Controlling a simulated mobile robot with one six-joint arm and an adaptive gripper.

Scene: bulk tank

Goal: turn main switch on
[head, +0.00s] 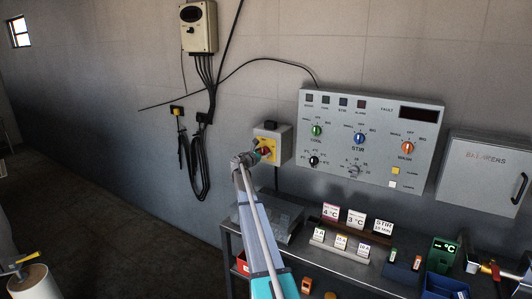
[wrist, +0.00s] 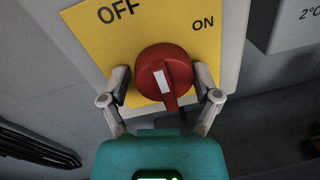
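The main switch is a grey box (head: 284,139) on the wall with a yellow plate, which fills much of the wrist view (wrist: 100,42). Its red rotary knob (wrist: 163,68) has a raised handle with a white mark. OFF is printed at the plate's upper left and ON at the right. The handle runs roughly up and down in the wrist view, and the mark lines up with neither word. My gripper (wrist: 162,84) is open, with one finger on each side of the knob. A gap shows at the left finger; contact at the right is unclear. In the head view, my gripper (head: 260,152) partly covers the switch.
A control panel (head: 375,112) with several knobs is to the right, then a closed breaker box (head: 481,185). Below is a bench (head: 228,229) with cards and small bins. Cables (head: 200,175) hang on the wall at left.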

